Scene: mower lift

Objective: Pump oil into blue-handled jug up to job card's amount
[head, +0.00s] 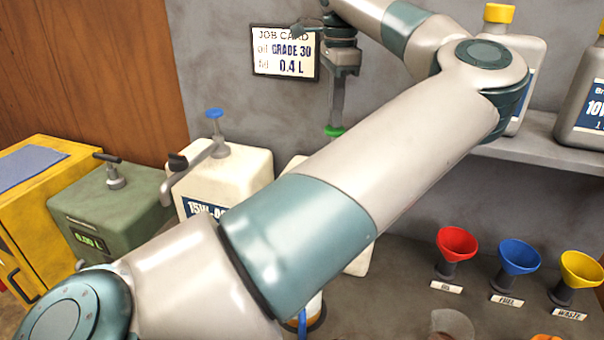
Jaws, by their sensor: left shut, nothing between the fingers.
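The job card (286,53) on the back wall reads grade 30 and 0.4 L. My left gripper (336,122) points down, shut and empty, with its tips just above or touching a green pump top (334,132); I cannot tell which. The pale container (358,262) under that top is mostly hidden behind my left arm. The blue-handled jug (303,322) shows only a small part at the bottom, below my arm. A white container (245,168) labelled 15W has a blue pump top (214,113) and a grey spout. My right gripper is not in view.
A green box (130,200) with a small lit display (90,242) stands left, beside a yellow cabinet (45,170). Red (457,243), blue (519,257) and yellow (582,268) funnels stand right. Grey bottles (585,110) stand on a shelf (550,150). A clear cup (452,324) sits at the bottom.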

